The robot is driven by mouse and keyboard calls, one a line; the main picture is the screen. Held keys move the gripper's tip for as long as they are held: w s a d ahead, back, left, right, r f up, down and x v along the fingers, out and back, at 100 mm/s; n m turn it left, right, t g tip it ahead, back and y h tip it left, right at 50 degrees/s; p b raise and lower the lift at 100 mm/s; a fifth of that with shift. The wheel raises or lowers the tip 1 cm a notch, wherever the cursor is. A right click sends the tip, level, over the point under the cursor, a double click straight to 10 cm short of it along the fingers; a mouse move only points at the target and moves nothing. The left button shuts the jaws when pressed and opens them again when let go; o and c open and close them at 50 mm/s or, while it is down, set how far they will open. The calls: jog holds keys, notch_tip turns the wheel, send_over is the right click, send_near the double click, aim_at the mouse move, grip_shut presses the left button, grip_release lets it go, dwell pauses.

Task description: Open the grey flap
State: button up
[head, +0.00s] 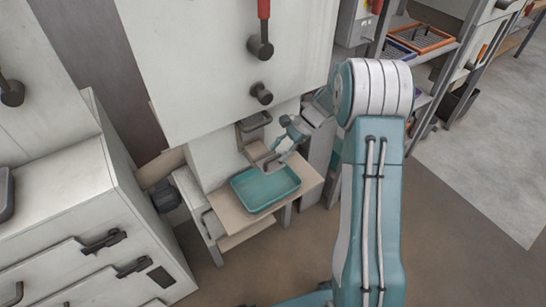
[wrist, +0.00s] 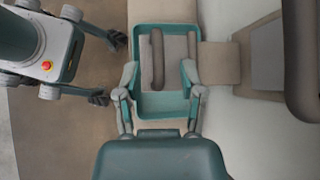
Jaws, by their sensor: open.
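In the wrist view, a grey-brown bar (wrist: 157,60) lies between my gripper's fingers, in front of a flat grey panel (wrist: 177,60) that looks like the flap. My gripper (wrist: 158,72) is open, one finger either side of the bar, with gaps visible. In the head view, my gripper (head: 268,158) is at the white machine's lower front, below a dark grey chute-like fitting (head: 254,121). The flap's outline there is small and partly covered by my fingers; its exact angle cannot be told.
A teal tray (head: 246,205) sits on a wooden shelf (head: 229,214) below my gripper. A red-handled lever (head: 262,45) and a dark knob (head: 261,94) project from the machine above. White cabinets (head: 70,215) stand left. Open floor (head: 470,235) lies right.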

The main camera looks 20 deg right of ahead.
jog(key=v, duration=0.8)
jog(key=shift+d, duration=0.25)
jog(key=shift+r, duration=0.2)
jog(key=s+a+r+n+t+h, duration=0.2)
jog(key=s+a+r+n+h, duration=0.4)
jog(key=s+r, duration=0.7)
jog(key=s+a+n+t+h, duration=0.1)
jog(key=s+n+t, duration=0.1)
jog(key=s, duration=0.5)
jog(key=s+a+r+n+t+h, duration=0.1)
jog(key=s+n+t+h, duration=0.1)
jog(key=s+n, duration=0.3)
jog(key=s+t, duration=0.1)
jog(key=s, duration=0.2)
jog(key=shift+a+r+n, duration=0.3)
jog(key=shift+a, duration=0.05)
